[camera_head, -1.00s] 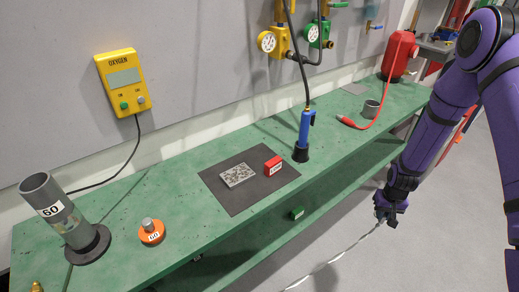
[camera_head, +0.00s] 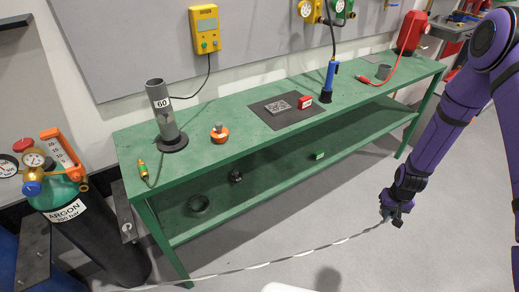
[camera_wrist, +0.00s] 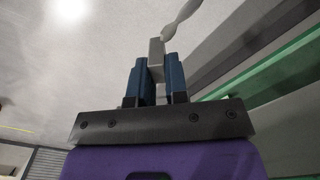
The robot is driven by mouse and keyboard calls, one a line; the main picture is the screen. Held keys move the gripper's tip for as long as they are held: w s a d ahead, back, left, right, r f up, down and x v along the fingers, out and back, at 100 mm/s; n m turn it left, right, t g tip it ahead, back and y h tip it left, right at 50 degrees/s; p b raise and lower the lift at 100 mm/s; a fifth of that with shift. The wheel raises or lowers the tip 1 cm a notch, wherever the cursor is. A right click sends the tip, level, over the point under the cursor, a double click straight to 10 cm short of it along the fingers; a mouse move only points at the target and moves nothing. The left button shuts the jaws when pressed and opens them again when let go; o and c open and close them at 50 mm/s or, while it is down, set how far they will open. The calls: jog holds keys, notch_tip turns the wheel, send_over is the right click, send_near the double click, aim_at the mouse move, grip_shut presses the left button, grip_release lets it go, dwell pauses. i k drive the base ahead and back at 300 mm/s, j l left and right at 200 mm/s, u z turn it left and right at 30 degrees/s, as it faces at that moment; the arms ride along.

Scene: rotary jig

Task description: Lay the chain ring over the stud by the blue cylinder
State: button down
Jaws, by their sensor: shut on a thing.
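My gripper (camera_head: 387,213) is at the right, in front of the bench and clear of it, shut on the end of a pale chain (camera_head: 300,253). In the wrist view the fingers (camera_wrist: 156,82) pinch a grey end piece (camera_wrist: 156,50), with a twisted white link (camera_wrist: 183,17) beyond it. I cannot make out a ring shape. The chain sags low across the floor to the lower left. A blue cylinder (camera_head: 8,262) shows partly at the left edge, beside a dark upright plate (camera_head: 33,262). A second grey plate (camera_head: 124,218) stands right of the argon cylinder. I cannot clearly tell a stud on either.
The black argon cylinder (camera_head: 98,243) with gauges stands at the left. The green bench (camera_head: 240,135) fills the middle, holding a grey tube (camera_head: 163,110), an orange weight (camera_head: 219,134) and a dark mat (camera_head: 265,115). The floor (camera_head: 350,200) before the bench is open.

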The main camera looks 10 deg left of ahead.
aim_at(125, 228)
jog(key=k+j+u, duration=0.15)
jog(key=u, duration=1.25)
